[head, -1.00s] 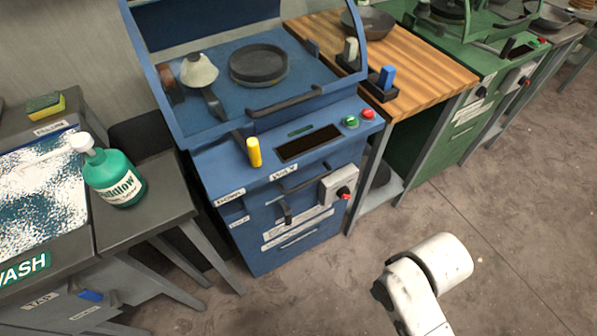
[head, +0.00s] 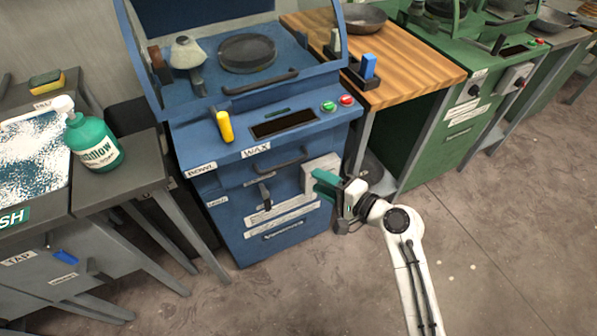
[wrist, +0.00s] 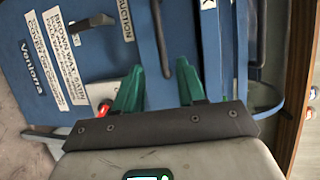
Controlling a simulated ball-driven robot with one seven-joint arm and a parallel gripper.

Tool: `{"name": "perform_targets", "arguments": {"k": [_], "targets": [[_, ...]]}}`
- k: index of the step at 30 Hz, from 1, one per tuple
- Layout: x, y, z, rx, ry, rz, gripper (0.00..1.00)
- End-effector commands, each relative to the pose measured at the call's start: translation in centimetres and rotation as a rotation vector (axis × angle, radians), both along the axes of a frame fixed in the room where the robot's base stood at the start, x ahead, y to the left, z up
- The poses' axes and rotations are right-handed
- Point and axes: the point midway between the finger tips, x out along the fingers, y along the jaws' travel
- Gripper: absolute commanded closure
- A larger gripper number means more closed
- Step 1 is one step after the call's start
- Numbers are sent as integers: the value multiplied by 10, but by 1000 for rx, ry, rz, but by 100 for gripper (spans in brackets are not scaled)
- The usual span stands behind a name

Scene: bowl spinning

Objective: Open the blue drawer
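The blue machine (head: 270,215) stands at the centre of the head view. Its front has a drawer panel under a "WAX" label, with a dark curved handle (head: 290,163). My gripper (head: 318,181) has green fingers and is in front of the machine's right side, overlapping the pale switch box (head: 316,170). In the wrist view my gripper (wrist: 160,82) is open and empty. A dark bar (wrist: 159,35) shows beyond the gap between the fingers; I cannot tell touching from apart.
A dark lever (head: 265,196) sticks out of the machine's front; a yellow handle (head: 225,127) stands above. A wooden-topped table (head: 425,70) is to the right and a grey wash table (head: 125,172) with a green bottle (head: 93,142) to the left.

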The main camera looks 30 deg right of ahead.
Motion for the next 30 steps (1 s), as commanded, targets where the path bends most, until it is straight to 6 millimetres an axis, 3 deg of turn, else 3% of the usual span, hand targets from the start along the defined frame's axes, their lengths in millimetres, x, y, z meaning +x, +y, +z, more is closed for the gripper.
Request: {"name": "perform_targets", "arguments": {"k": [5, 18, 30], "targets": [[16, 5, -1, 13, -4, -4, 60], [82, 35, -16, 8, -2, -1, 60], [98, 41, -20, 7, -2, -3, 60]]}}
